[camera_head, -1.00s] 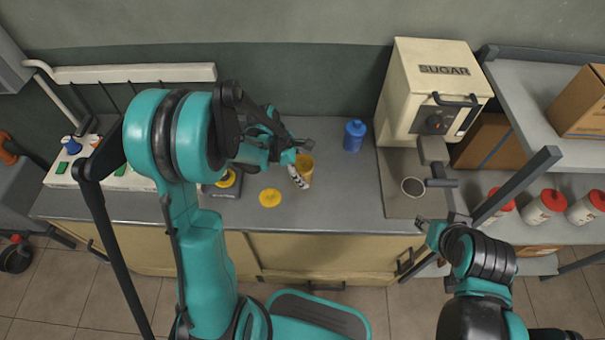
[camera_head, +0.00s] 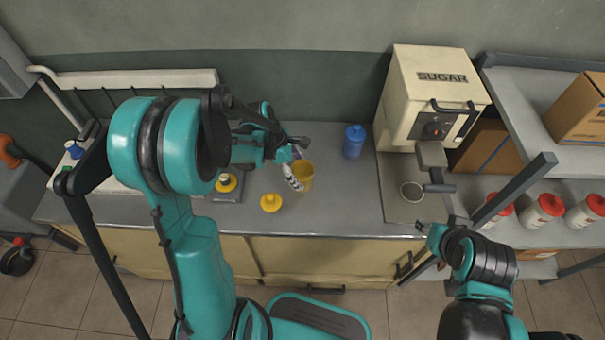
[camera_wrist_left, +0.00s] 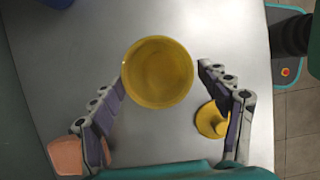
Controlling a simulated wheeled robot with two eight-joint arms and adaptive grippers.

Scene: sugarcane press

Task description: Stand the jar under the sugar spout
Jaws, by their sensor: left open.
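The yellow jar (camera_head: 303,175) stands upright and open-topped on the grey counter. The cream sugar dispenser (camera_head: 432,85), marked SUGAR, stands at the right of the counter. Its grey spout (camera_head: 431,154) juts out at the front, above a plate with a round ring mark (camera_head: 411,192). My right gripper (camera_head: 421,227) is near the counter's front edge, its jaws too small to read.
A yellow lid (camera_head: 271,202) lies left of the jar, near my left gripper. A blue bottle (camera_head: 354,141) stands between the jar and the dispenser. A shelf (camera_head: 545,115) with a box and several red-capped jars is at the right. The counter front between jar and plate is clear.

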